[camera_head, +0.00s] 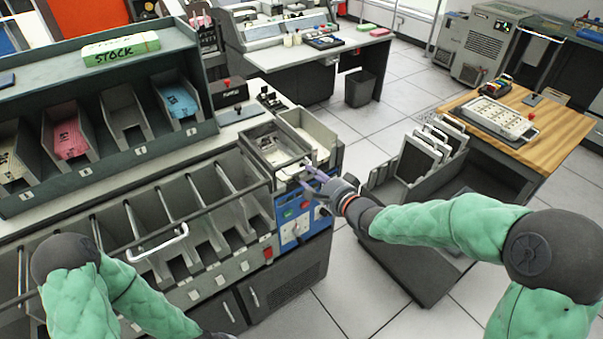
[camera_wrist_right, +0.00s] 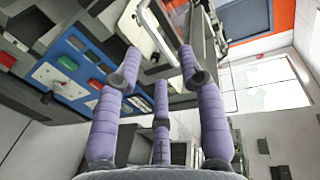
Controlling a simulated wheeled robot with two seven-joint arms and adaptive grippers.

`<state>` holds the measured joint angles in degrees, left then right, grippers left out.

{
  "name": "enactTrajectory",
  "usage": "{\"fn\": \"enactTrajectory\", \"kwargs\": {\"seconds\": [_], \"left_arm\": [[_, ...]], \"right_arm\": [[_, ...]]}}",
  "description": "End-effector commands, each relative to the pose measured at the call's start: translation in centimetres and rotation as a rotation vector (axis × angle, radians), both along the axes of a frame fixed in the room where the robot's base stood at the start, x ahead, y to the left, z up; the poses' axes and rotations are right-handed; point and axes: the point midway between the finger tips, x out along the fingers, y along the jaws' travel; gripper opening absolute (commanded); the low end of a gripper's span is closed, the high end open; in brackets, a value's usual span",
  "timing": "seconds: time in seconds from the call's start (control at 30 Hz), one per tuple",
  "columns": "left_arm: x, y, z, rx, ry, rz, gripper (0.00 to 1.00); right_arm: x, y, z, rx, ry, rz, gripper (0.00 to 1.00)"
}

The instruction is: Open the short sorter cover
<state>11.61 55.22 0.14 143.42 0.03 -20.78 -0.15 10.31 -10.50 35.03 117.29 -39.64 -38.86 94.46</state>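The card sorter (camera_head: 150,225) is a long grey machine with a row of pockets and a blue control panel (camera_head: 292,222) at its right end. A grey framed, tray-like part (camera_head: 272,147) sits on top at that end; I cannot tell for sure whether it is the short cover. A white curved handle (camera_head: 158,243) shows over the long pocket section. My right gripper (camera_head: 312,178) is beside the top right corner, above the blue panel. Its purple fingers (camera_wrist_right: 160,68) are spread and empty, close to a pale frame edge (camera_wrist_right: 150,25). Contact is unclear.
A dark rack (camera_head: 415,165) and a wooden table (camera_head: 540,125) stand to the right. A stock shelf (camera_head: 110,125) with card trays rises behind the sorter. A bin (camera_head: 360,89) stands farther back. White tiled floor is free between the sorter and rack.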

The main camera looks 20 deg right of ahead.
Motion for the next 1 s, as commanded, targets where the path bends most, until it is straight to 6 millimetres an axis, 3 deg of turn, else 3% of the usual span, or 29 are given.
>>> {"fn": "enactTrajectory", "kwargs": {"seconds": [0.3,0.77,0.9,1.0], "left_arm": [[0.0,0.0,-1.5,0.000,0.000,0.000,0.00],[0.0,0.0,-1.7,0.000,0.000,0.000,0.00],[0.0,0.0,-1.7,0.000,0.000,0.000,0.00],[0.0,0.0,-1.7,0.000,0.000,0.000,0.00]], "right_arm": [[4.3,1.6,-1.2,-0.001,0.000,0.002,0.40],[5.3,1.9,-1.2,0.000,0.001,0.000,0.40],[5.3,1.9,-1.2,0.000,0.000,0.000,0.00],[5.2,1.9,-1.2,0.000,0.000,0.000,0.00]]}}
